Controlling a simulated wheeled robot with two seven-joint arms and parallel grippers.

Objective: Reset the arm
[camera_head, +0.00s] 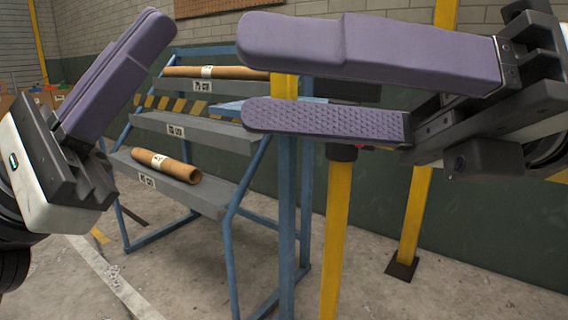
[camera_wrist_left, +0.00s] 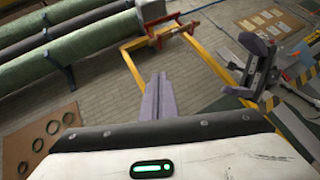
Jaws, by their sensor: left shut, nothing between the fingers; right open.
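My left gripper (camera_head: 152,24) is raised at the left of the head view, its purple-grey fingers pressed together and pointing up and to the right. It holds nothing. A purple-grey gripper that looks like my right one also shows in the left wrist view (camera_wrist_left: 256,66).
A blue rack (camera_head: 228,236) with grey labelled shelves stands ahead. A brown roll (camera_head: 216,72) lies on its top shelf and another (camera_head: 166,165) on its lowest. Yellow posts (camera_head: 337,230) stand right of it.

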